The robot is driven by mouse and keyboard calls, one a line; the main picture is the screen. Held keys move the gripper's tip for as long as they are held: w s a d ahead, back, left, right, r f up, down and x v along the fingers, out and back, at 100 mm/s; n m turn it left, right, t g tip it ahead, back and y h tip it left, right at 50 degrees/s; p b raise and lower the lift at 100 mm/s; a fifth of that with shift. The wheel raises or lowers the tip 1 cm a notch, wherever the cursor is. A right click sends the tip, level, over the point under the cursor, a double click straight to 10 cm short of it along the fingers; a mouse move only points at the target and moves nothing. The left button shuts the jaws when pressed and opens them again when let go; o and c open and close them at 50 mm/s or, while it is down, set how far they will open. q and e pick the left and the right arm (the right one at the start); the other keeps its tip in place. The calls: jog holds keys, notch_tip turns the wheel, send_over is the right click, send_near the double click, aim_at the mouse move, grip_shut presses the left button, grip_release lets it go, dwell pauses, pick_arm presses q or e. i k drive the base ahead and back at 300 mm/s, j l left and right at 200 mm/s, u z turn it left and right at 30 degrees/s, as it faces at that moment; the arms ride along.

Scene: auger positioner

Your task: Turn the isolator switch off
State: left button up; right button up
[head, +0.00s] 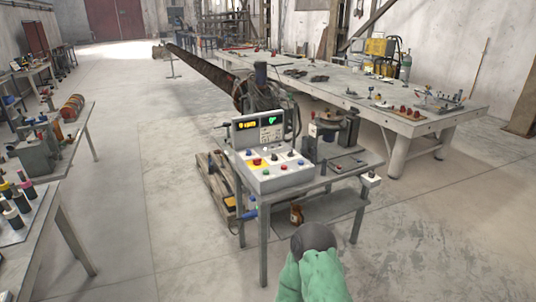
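A grey control console (275,170) stands on a metal table in the middle of the head view. Its upright panel has a lit display with yellow digits and a green mark. Its sloping face carries several coloured buttons and a red knob (257,162) on a yellow patch. A small pale box (371,179) with a dark knob on top sits at the table's right corner. I cannot tell for certain which control is the isolator switch, nor read its position.
The console's table (300,196) has thin legs and a lower shelf. A pallet (214,184) lies to its left, and a long auger (205,72) runs back behind it. A large workbench (400,122) stands at the right. The floor left of the pallet is clear.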

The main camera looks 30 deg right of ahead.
aim_at(257, 162)
jog(key=i+l, duration=0.15)
jog(key=i, duration=0.4)
jog(key=i+l+z, duration=0.1)
jog(key=i, duration=0.45)
